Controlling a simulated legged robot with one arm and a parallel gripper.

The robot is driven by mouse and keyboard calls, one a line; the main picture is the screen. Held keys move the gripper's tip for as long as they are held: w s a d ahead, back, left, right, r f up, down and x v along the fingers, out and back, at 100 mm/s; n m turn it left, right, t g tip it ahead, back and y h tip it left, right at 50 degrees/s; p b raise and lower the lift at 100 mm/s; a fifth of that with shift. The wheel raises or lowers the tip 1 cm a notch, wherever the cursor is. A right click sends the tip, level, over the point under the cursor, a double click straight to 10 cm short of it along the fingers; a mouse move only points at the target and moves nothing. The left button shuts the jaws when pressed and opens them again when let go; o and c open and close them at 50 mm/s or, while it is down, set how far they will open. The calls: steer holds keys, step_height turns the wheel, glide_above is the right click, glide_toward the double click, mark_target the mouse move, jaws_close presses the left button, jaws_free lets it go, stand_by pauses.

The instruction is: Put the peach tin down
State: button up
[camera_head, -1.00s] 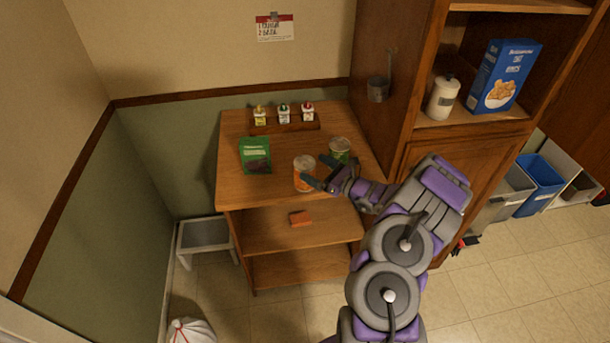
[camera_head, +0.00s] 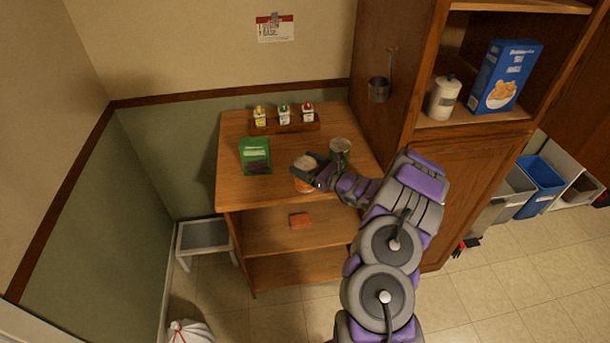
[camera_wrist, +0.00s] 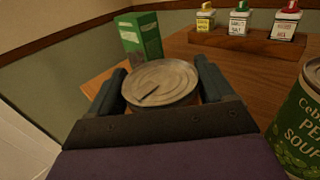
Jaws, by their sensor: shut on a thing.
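The peach tin (camera_head: 304,162) is at the front of the wooden unit's top, its orange label partly hidden by my gripper (camera_head: 306,176). In the wrist view the tin's silver lid (camera_wrist: 161,82) sits between the two fingers of my gripper (camera_wrist: 160,88), which are shut on it. The tin looks upright. I cannot tell whether its base touches the wooden top (camera_head: 232,190).
A green soup tin (camera_head: 340,148) stands just right of the peach tin. A green packet (camera_head: 255,156) is to the left. A rack (camera_head: 285,127) with several small bottles is behind. A tall cabinet (camera_head: 390,130) bounds the right. Bare wood lies between packet and gripper.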

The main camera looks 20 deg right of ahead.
steer(key=c, duration=0.8)
